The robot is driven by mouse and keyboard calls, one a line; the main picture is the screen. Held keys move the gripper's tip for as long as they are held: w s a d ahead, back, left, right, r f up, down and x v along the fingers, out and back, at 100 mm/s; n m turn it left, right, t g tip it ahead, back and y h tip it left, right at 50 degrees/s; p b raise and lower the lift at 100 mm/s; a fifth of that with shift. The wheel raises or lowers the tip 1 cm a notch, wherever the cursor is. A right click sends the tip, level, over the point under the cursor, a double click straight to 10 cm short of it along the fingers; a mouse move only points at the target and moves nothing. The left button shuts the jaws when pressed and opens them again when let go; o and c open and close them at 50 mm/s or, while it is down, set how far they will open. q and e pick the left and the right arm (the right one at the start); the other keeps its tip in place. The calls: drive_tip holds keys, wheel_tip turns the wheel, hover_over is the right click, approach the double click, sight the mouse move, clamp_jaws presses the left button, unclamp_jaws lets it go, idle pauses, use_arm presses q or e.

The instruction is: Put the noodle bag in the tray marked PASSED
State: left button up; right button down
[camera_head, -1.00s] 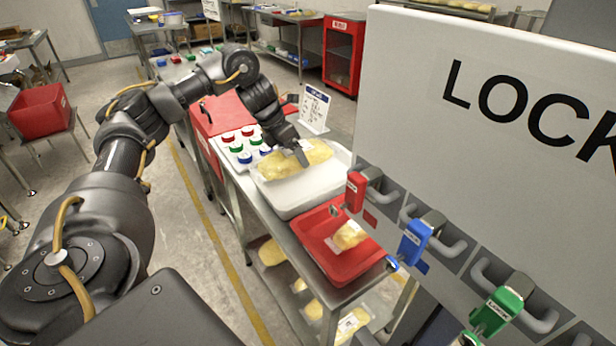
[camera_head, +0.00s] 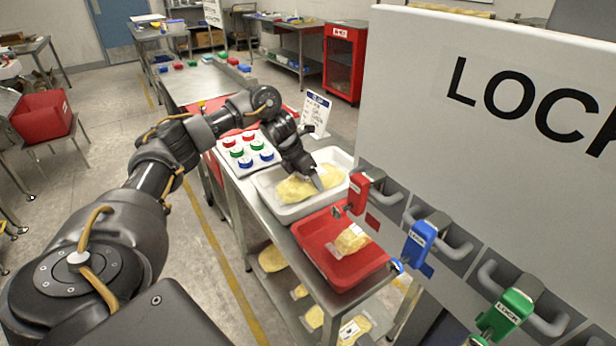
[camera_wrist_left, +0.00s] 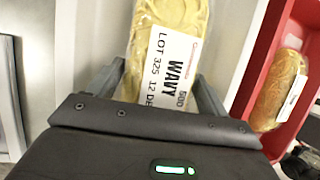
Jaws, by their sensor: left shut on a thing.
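The noodle bag (camera_head: 296,188) is a clear pack of yellow noodles with a white label reading WAVY; it also shows in the left wrist view (camera_wrist_left: 180,30). My left gripper (camera_head: 318,184) is shut on it, with one finger on each side of the bag in the left wrist view (camera_wrist_left: 160,85). The bag is within the outline of the white tray (camera_head: 262,184); I cannot tell whether it touches the tray floor. No PASSED marking is readable. My right gripper is not in view.
A red tray (camera_head: 318,232) holding another noodle pack (camera_head: 351,240) stands beside the white tray. A panel with coloured locks (camera_head: 418,240) rises at the right. Several coloured caps (camera_head: 245,150) and a sign (camera_head: 315,110) stand behind the tray. More packs lie on the lower shelf.

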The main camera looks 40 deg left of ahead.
use_arm(q)
drive_tip(key=o, duration=1.5)
drive_tip(key=shift+s, duration=0.1)
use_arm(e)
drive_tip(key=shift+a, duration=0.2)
use_arm(q)
drive_tip(key=shift+r, duration=0.25)
drive_tip(key=p+v, duration=0.2)
drive_tip(key=v, duration=0.8)
drive_tip(key=shift+s+a+r, duration=0.1)
drive_tip(key=shift+r, duration=0.25)
drive_tip(key=shift+s+a+r, duration=0.1)
drive_tip(key=shift+s+r, duration=0.05)
drive_tip(key=shift+r, duration=0.25)
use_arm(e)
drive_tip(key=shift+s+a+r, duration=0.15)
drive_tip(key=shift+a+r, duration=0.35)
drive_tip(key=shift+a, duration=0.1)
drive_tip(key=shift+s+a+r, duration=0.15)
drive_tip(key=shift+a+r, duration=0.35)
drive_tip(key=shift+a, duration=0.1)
